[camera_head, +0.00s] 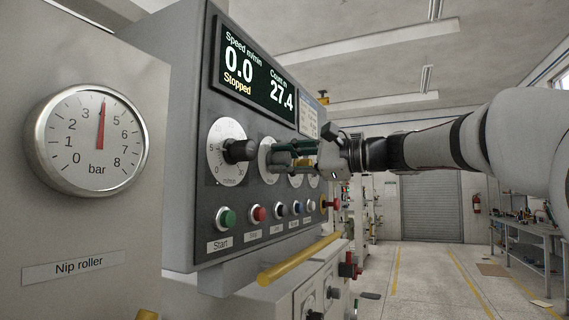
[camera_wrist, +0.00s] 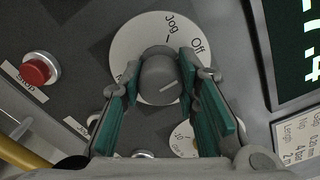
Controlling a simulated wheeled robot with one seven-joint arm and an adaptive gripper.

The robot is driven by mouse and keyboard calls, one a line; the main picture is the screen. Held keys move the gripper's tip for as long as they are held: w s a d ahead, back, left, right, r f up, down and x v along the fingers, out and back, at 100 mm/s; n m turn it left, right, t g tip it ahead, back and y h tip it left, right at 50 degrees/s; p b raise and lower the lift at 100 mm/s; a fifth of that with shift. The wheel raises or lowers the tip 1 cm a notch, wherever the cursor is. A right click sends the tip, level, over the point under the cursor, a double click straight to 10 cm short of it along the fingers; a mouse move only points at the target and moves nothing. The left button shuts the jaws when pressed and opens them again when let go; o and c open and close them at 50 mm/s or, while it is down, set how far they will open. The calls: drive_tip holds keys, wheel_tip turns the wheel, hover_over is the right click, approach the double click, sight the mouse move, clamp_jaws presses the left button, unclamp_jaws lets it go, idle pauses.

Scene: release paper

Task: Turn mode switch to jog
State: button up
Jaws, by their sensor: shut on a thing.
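The mode switch is a round grey knob (camera_wrist: 160,72) on a white dial plate (camera_wrist: 138,38) in the wrist view. The plate reads Jog and Off on its upper right; another label at the left is mostly covered by a finger. A short white line on the knob's face lies off the Jog mark. My gripper (camera_wrist: 153,88) has its green-padded fingers on either side of the knob and is shut on it. In the head view my gripper (camera_head: 283,152) reaches the panel at the second dial plate (camera_head: 265,158), covering most of the knob.
A black speed knob (camera_head: 239,151) sits to the left. Start button (camera_head: 226,218) and red button (camera_head: 257,215) are below, above a yellow bar (camera_head: 299,260). The display (camera_head: 254,72) reads Stopped. A pressure gauge (camera_head: 87,141) is at far left.

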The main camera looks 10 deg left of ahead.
drive_tip(key=n+b, duration=0.1)
drive_tip(key=b, duration=0.1)
drive_tip(key=n+b, duration=0.2)
drive_tip(key=shift+w+f+n, duration=0.1)
drive_tip(key=shift+f+n, duration=0.1)
drive_tip(key=shift+n, duration=0.1)
drive_tip(key=n+b, duration=0.3)
drive_tip(key=n, duration=0.1)
drive_tip(key=shift+r+n+b, duration=0.1)
drive_tip(key=shift+n+b, duration=0.2)
drive_tip(key=shift+b, duration=0.1)
drive_tip(key=o, duration=1.2)
drive_tip(key=shift+d+r, duration=0.1)
drive_tip(key=v, duration=1.2)
